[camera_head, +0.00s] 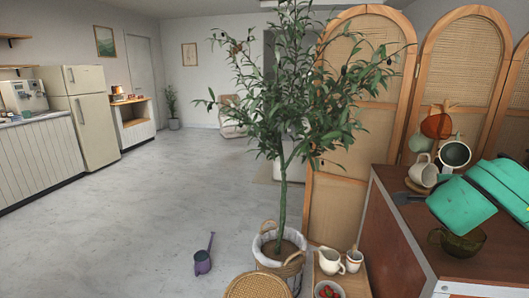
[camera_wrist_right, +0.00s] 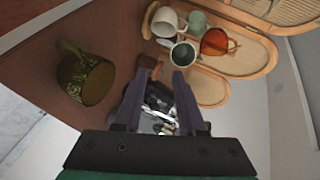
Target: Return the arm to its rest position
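My right arm (camera_head: 497,192), in teal, comes in from the right in the head view, above the brown cart top (camera_head: 386,177). Its gripper (camera_head: 408,198) points left over the cart, with dark fingers. In the right wrist view the fingers of this gripper (camera_wrist_right: 163,80) stand apart, with no held object clearly visible between them. My left arm and gripper are not in view.
An olive-green cup (camera_head: 462,243) stands on the cart below the arm; it also shows in the wrist view (camera_wrist_right: 98,82). Several mugs (camera_head: 424,172) hang or stand behind the gripper. A potted tree (camera_head: 283,190) and folding screen (camera_head: 345,170) stand nearby.

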